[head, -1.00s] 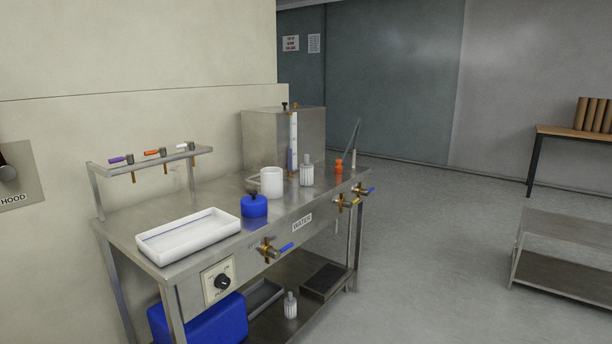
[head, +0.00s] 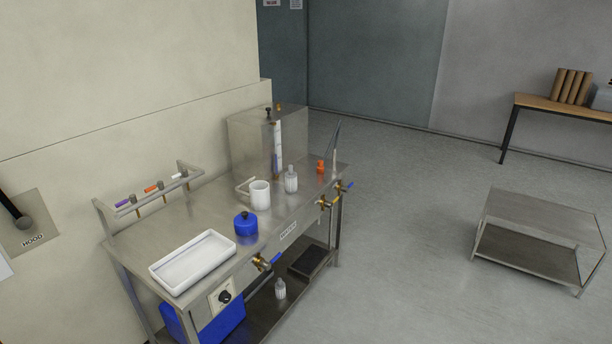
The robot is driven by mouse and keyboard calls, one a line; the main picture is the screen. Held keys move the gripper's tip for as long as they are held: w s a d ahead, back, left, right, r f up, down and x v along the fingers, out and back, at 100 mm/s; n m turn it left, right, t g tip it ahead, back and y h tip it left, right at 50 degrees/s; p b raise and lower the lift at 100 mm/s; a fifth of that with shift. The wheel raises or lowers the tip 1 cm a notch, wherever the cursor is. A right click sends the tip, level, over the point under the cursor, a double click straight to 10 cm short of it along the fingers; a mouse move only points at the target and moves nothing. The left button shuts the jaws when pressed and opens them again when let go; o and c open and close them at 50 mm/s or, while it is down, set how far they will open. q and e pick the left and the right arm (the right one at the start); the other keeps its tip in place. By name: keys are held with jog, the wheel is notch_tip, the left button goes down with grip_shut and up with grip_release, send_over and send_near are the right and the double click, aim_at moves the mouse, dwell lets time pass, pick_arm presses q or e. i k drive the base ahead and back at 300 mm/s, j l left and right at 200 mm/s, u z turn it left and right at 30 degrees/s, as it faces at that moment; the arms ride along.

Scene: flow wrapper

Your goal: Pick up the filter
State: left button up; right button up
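No thing in view is labelled as the filter. A small white ribbed cartridge-like piece with a narrow top (head: 291,181) stands upright on the steel bench (head: 213,216), right of a white mug-like jug (head: 260,195). A similar white piece (head: 280,289) stands on the bench's lower shelf. I cannot tell for sure which of them is the filter. Neither of my grippers is in view.
On the bench are a white tray (head: 193,261), a blue lidded pot (head: 246,223), a steel tank (head: 251,140) and a small orange piece (head: 320,166). Valves (head: 263,261) jut from its front. A low steel table (head: 540,229) stands right, with clear floor (head: 400,240) between.

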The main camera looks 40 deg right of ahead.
aim_at(291, 177)
jog(key=i+l+z, duration=0.2)
jog(key=l+z, duration=0.25)
jog(key=i+l+z, duration=0.25)
jog(key=z, duration=0.15)
